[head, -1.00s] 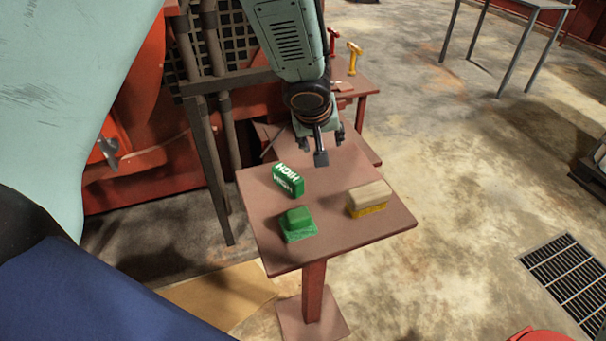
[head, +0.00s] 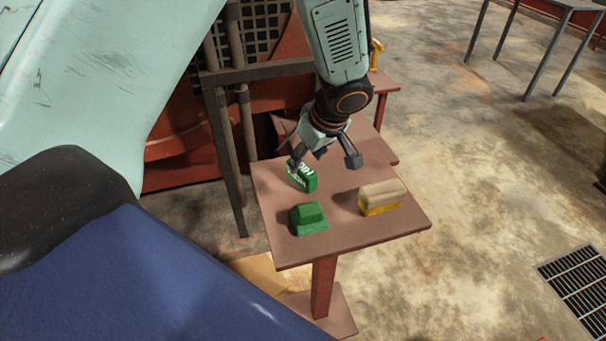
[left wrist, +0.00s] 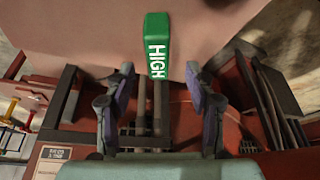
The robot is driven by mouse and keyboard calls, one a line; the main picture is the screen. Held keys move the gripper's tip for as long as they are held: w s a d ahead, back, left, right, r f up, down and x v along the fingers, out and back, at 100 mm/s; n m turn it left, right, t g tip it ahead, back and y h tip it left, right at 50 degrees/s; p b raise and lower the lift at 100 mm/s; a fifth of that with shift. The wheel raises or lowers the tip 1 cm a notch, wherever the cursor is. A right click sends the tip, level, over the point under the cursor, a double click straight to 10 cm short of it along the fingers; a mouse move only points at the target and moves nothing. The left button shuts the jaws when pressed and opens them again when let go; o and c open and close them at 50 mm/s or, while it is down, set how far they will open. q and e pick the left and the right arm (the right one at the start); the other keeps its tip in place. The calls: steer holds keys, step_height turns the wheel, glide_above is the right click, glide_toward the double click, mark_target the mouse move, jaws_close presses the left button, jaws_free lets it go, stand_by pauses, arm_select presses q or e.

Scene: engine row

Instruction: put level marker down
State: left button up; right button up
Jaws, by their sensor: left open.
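The level marker (head: 303,178) is a green block with white "HIGH" lettering. It rests on the small brown table (head: 345,243), near its far left part. My left gripper (head: 324,158) is open and empty, with its fingers just above and behind the marker in the head view. One finger overlaps the marker's far end there, and I cannot tell whether it touches. In the left wrist view the marker (left wrist: 157,45) lies beyond the open fingertips, lined up with the gap between them. My right gripper is not in view.
A green sponge-like block (head: 309,219) sits at the table's front left. A brush (head: 381,197) with a wooden top and yellow bristles sits at the right. Dark posts (head: 228,150) and red machinery stand behind on the left. The table's front right corner is bare.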

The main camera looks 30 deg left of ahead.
mark_target(302, 166)
arm_select(q)
steer(key=x, duration=0.4)
steer(key=shift+w+a, duration=0.15)
steer(key=shift+w+f+b, duration=0.15)
steer(key=shift+f+b, duration=0.15)
steer(key=shift+f, duration=0.25)
steer(key=shift+a, duration=0.15)
steer(key=c, duration=0.6)
jaws_close()
